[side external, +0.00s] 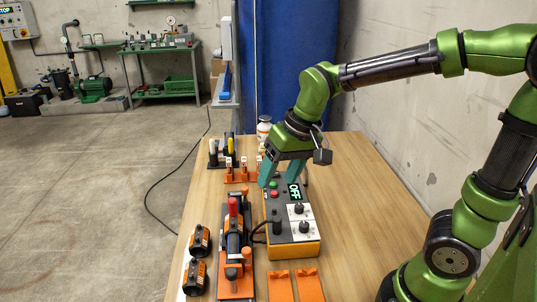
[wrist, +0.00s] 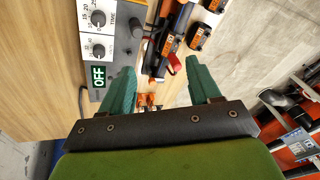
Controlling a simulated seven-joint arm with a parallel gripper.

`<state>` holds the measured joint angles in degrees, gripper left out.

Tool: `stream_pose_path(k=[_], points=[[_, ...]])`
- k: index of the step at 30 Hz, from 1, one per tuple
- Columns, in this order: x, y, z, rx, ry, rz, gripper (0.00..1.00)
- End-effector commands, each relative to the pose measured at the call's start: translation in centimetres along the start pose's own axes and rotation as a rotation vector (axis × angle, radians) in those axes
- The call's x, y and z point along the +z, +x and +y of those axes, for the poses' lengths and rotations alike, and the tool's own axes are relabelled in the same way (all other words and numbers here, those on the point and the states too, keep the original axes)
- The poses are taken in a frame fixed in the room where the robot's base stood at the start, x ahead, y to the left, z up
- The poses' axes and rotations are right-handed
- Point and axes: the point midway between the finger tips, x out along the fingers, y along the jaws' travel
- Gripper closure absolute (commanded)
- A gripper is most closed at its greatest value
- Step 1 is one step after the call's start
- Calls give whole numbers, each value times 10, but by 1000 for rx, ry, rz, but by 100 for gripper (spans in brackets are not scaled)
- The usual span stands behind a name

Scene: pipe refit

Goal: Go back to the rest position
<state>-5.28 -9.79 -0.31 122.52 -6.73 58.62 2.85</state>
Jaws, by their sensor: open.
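My gripper (side external: 286,178) is over the far end of the control box (side external: 292,243), close to its display and buttons. Its teal fingers stand wide apart, with nothing between them. In the wrist view my gripper (wrist: 163,78) is also open and empty, and the control box (wrist: 112,25) lies at upper left. The box's display (side external: 294,192) reads OFF in green, and two knobs sit on the white panel below it. I cannot tell whether a finger touches the box.
A pipe fixture (side external: 234,245) with a red-topped part stands left of the box. Two black-and-orange couplings (side external: 197,258) lie farther left. Orange holders (side external: 236,172), dark and yellow pegs and a white bottle (side external: 264,128) stand at the far end. The table's right side (side external: 355,215) is clear.

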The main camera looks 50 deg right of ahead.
Motion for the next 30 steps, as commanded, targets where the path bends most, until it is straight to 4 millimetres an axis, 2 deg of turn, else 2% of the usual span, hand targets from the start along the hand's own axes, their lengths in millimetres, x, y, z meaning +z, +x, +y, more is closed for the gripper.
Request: stream_pose_path(k=[1, 6, 11, 17, 30], points=[[13, -12, 7, -24, -2, 42, 38], [49, -33, 25, -87, -6, 165, 38], [69, -46, 35, -123, 8, 249, 38], [71, -59, 37, -140, 13, 306, 38], [70, -60, 37, -140, 15, 306, 38]])
